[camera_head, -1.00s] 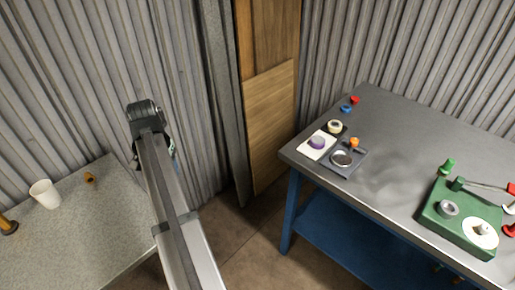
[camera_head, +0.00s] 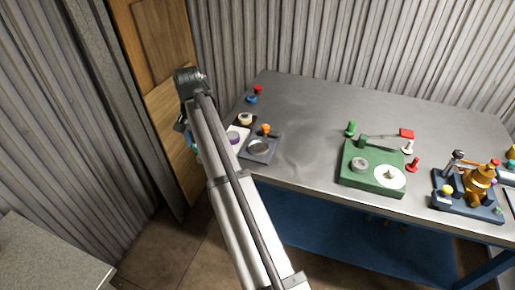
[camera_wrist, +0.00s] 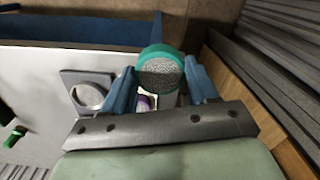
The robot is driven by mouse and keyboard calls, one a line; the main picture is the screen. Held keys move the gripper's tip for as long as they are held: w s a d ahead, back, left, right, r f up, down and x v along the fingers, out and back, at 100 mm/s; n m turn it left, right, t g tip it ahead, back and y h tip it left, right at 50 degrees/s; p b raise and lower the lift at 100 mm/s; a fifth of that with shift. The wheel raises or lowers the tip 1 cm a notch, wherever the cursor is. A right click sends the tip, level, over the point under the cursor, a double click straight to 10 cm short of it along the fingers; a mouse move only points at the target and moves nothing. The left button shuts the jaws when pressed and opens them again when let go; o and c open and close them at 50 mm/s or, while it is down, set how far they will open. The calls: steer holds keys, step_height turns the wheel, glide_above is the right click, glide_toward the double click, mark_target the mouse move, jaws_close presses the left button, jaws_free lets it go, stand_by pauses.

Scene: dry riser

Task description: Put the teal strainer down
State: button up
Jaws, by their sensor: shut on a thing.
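The teal strainer (camera_wrist: 160,72), a teal rim around grey mesh, is between the blue fingers of my gripper (camera_wrist: 161,84) in the wrist view. My gripper is shut on it. In the head view my gripper (camera_head: 188,128) is just left of the metal workbench (camera_head: 320,110), and only a sliver of teal shows beside my arm. A grey square holder with a round recess (camera_head: 259,147) lies on the bench's near left corner. It also shows in the wrist view (camera_wrist: 73,77), left of the strainer.
A white tile with a purple ring (camera_head: 235,137) lies beside the holder, partly behind my arm. An orange knob (camera_head: 266,129) stands near it. A green fixture (camera_head: 371,167) and a dark blue fixture with a gold piece (camera_head: 473,190) stand further right. The bench's back middle is clear.

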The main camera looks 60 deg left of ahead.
mark_target(258, 148)
steer(key=w+r+m, duration=0.2)
steer(key=w, duration=0.8)
steer(key=w+r+m, duration=0.2)
steer(key=w, duration=0.8)
steer(key=shift+s+d+f+m, duration=0.2)
steer(key=shift+f+m, duration=0.55)
steer(key=shift+f, duration=0.95)
steer(key=shift+s+d+f+m, duration=0.1)
steer(key=shift+d+f+m, duration=0.15)
steer(key=shift+f+m, duration=1)
steer(key=shift+s+d+f+m, duration=0.1)
steer(key=shift+d+f+m, duration=0.15)
steer(key=shift+f, duration=1.9)
steer(key=shift+f, duration=0.15)
steer(key=o, duration=1.1)
steer(key=shift+o, duration=0.2)
step_height(258, 148, up, 12)
